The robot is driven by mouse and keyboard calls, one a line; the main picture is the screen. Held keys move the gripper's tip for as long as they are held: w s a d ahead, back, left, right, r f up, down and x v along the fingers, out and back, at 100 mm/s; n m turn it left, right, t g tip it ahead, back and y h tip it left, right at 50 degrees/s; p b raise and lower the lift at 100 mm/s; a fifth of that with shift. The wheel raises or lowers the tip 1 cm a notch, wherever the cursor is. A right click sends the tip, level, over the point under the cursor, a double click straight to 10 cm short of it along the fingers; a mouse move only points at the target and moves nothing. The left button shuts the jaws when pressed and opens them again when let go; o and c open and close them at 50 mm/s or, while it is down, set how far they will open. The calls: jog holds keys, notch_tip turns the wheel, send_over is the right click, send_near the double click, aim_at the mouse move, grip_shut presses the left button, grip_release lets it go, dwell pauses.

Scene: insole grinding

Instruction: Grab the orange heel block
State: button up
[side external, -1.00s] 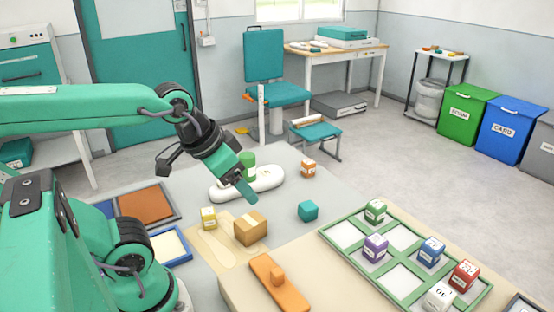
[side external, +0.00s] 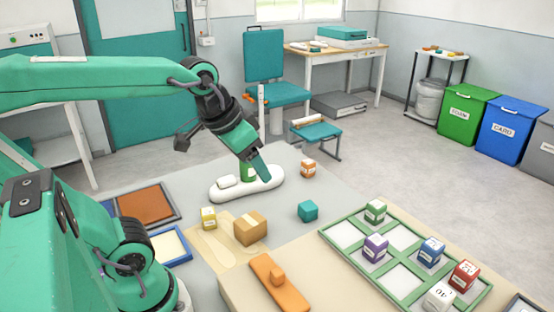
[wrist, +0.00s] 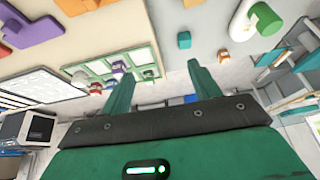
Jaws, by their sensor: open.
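The orange heel block (side external: 308,168) is a small cube with a white label. It stands on the grey table near its far right edge, beside the white insole-shaped piece. It also shows small in the wrist view (wrist: 222,54), right of my fingers. My gripper (side external: 265,174) is open and empty. It is above the white piece, left of the orange heel block and apart from it. Both fingers show spread in the wrist view (wrist: 160,82).
A teal block (side external: 308,211) stands nearer the front. A green tray (side external: 334,250) holds several coloured blocks. A tan box (side external: 250,228) and yellow block (side external: 209,218) stand left.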

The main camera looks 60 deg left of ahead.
jog(key=w+a+r+g, duration=0.1)
jog(key=w+a+r, duration=0.1)
jog(key=w, duration=0.4)
jog(key=w+a+r, duration=0.2)
jog(key=w, duration=0.5)
jog(key=g, duration=0.4)
send_over(306, 162)
jog(key=f, duration=2.2)
jog(key=shift+s+d+f, duration=0.15)
jog(key=shift+d+f, duration=0.15)
jog(key=shift+a+f, duration=0.25)
jog(key=shift+f, duration=1.4)
jog(key=shift+f, duration=0.1)
jog(key=shift+f, duration=2.55)
